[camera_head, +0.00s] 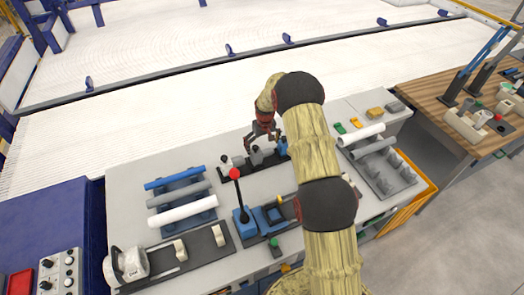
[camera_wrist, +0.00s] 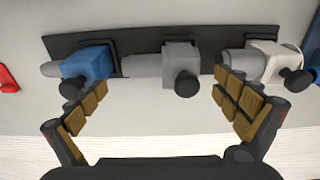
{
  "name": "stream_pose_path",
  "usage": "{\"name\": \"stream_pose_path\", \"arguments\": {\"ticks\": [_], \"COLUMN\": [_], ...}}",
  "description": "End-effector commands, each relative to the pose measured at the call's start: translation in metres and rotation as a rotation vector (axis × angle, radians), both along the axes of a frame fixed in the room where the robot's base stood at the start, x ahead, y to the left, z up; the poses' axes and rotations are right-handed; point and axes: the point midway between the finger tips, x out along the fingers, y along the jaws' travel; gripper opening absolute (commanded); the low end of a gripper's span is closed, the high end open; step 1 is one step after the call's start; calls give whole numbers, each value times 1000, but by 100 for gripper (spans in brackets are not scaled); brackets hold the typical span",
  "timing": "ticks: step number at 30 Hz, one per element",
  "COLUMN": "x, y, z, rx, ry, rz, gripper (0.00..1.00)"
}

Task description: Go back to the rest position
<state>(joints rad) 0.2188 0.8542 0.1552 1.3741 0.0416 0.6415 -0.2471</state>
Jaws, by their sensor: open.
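My gripper (camera_head: 262,138) is above the back of the workbench, over a dark strip with blue, grey and white fittings. In the wrist view its two padded fingers (camera_wrist: 160,92) are spread wide, with nothing held between them. The blue fitting (camera_wrist: 88,66) lies by the left fingertip, the grey fitting (camera_wrist: 180,66) shows between the fingers, and the white fitting (camera_wrist: 272,62) lies by the right fingertip. In the head view my arm crosses the bench and hides part of it.
A rack at the left holds a blue pipe (camera_head: 174,178), a grey pipe (camera_head: 179,195) and a white pipe (camera_head: 183,211). At the right, a white pipe (camera_head: 361,135) and a grey pipe (camera_head: 374,147) lie on a grey rack. A red-knobbed lever (camera_head: 235,174) stands upright mid-bench.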

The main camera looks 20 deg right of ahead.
Motion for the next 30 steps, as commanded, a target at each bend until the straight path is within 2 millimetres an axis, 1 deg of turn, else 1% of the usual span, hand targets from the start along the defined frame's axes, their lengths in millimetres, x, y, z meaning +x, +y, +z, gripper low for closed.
{"name": "stream_pose_path", "arguments": {"ticks": [1,3,6,9,12,15,21,23,26,28,29,30], "x": [0,-2,-4,-6,-8,-9,-9,-13,-34,-54,-64,-78], "y": [0,0,0,0,0,0,0,1,5,10,12,15], "z": [13,27,45,59,68,73,74,73,60,51,50,54], "rx": [-1,-1,-1,-1,-1,0,1,6,16,24,28,31], "ry": [-4,-4,-4,-2,-2,-1,1,13,60,102,119,138], "rz": [0,0,0,0,0,0,-10,-32,-51,-67,-73,-84], "gripper": [100,100,100,100,100,100,100,100,100,100,100,100]}}
